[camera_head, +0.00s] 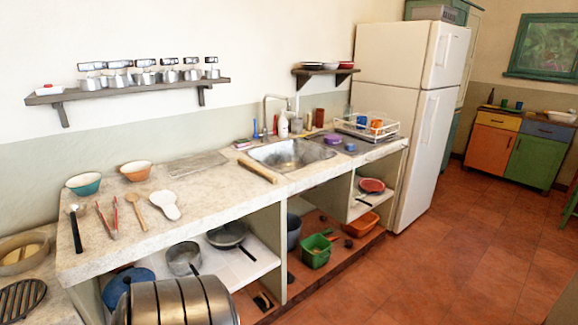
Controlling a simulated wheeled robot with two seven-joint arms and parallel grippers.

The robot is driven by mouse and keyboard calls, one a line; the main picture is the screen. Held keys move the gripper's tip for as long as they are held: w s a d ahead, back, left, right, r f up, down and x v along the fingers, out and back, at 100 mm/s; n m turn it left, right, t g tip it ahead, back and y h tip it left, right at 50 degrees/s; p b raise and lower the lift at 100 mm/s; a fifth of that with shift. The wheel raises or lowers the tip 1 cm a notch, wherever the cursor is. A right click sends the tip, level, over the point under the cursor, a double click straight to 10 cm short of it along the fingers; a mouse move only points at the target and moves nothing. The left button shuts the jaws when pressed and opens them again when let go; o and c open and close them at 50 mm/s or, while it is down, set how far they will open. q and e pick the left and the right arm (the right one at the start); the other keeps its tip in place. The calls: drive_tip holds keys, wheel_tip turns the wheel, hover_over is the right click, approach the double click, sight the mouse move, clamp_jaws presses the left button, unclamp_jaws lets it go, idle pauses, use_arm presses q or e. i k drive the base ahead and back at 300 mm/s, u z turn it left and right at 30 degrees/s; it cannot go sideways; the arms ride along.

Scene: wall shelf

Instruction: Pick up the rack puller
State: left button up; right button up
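I cannot tell for certain which thing is the rack puller. A short wooden bar (257,170) lies on the stone counter in front of the sink. On the counter's left end lie a black-handled tool with a pale head (76,228), red-tipped tongs (115,217), a wooden spoon (136,209) and a white spoon rest (165,205). Neither of my grippers is in view.
The stone counter (215,187) has bare room left of the sink (292,154). Two bowls (136,171) stand near the wall. Pans and bins fill the space below. A white fridge (405,100) stands right; floor there is clear.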

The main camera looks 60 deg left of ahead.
sight(273, 179)
drive_tip(key=u, duration=0.05)
drive_tip(key=i, duration=1.85)
drive_tip(key=u, duration=1.2)
drive_tip(key=i, duration=1.05)
drive_tip(key=u, duration=1.1)
